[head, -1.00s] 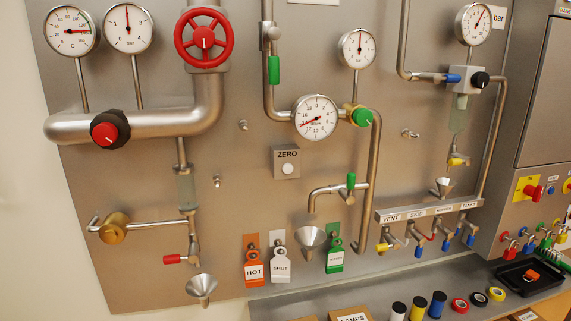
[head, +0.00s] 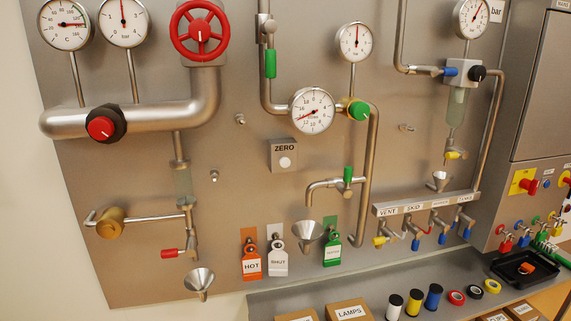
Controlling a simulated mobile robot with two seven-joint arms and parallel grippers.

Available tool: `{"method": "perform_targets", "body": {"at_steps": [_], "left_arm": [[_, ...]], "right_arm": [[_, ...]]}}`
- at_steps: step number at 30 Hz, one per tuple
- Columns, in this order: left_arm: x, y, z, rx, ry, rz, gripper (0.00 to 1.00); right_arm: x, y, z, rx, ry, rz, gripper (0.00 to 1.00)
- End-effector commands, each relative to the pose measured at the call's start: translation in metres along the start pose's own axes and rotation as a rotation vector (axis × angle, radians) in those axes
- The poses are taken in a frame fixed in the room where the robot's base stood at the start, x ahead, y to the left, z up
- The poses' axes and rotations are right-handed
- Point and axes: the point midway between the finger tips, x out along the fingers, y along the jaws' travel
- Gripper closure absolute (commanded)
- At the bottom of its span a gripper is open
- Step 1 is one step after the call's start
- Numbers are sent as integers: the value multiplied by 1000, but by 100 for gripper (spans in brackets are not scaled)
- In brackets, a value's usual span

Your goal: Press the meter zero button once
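The meter zero button (head: 285,162) is a small white round button on a grey box labelled ZERO (head: 283,149), mounted in the middle of the panel. The round meter (head: 312,110) with a white dial and a red needle sits above and right of the box, on the pipe run. Nothing covers the button. Neither of my grippers shows in the head view.
A red handwheel (head: 201,33), a red-capped valve (head: 101,128) and pipes stand out from the panel at left. A funnel (head: 310,235) and hanging tags (head: 251,262) are below the box. A shelf (head: 270,301) with boxes runs along the bottom. Panel around the box is clear.

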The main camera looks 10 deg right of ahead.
Motion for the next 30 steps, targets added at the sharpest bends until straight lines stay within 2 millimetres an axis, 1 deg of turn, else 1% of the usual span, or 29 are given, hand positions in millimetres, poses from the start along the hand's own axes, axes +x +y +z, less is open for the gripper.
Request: {"method": "perform_targets", "body": {"at_steps": [1, 2, 12, 13, 30], "left_arm": [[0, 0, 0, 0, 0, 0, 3], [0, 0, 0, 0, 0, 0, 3], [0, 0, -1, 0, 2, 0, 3], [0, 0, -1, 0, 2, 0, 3], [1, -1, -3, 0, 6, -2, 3]], "right_arm": [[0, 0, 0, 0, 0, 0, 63], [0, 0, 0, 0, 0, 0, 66], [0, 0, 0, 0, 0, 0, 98], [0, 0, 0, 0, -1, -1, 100], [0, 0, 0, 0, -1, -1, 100]]}}
